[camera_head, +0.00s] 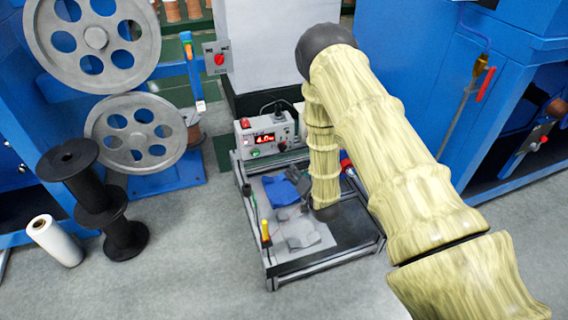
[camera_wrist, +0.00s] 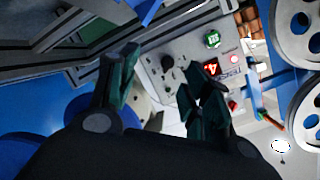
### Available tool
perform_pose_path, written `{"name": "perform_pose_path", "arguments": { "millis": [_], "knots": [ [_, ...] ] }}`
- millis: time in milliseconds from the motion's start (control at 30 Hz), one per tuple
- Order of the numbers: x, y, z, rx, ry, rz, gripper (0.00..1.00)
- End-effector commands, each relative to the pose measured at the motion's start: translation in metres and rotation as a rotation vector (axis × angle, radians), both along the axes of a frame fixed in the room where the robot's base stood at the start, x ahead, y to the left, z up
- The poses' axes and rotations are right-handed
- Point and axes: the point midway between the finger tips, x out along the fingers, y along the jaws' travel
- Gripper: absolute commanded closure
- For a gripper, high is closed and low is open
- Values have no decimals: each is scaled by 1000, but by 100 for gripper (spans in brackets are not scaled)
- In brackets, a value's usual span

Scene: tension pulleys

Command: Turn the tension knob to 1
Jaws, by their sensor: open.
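The grey control box (camera_head: 265,138) stands at the back of the cart, and its red display (camera_head: 264,138) reads about 4.0. A dark round knob (camera_head: 282,146) sits right of and below the display. The knob shows between and beyond the fingertips; I see no contact. In the head view my arm largely hides the gripper.
The cart (camera_head: 300,257) holds blue and grey cloths and a yellow-handled screwdriver (camera_head: 265,230). Large pulleys (camera_head: 95,38) and black spools (camera_head: 95,200) stand at left. A blue machine (camera_head: 420,100) stands at right. Open floor lies in front.

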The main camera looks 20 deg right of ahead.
Motion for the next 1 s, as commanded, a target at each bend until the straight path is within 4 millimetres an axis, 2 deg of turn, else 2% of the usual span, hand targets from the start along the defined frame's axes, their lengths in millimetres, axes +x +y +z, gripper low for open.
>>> {"name": "perform_pose_path", "arguments": {
  "millis": [33, 300, 733, 1000],
  "knots": [
    [12, -1, -13, 21, -37, 1, 51],
    [56, -3, -12, 125, -199, 21, 51],
    [83, -2, -6, 176, -272, 39, 51],
    [118, 3, -8, 174, -270, 38, 51]
  ]
}}
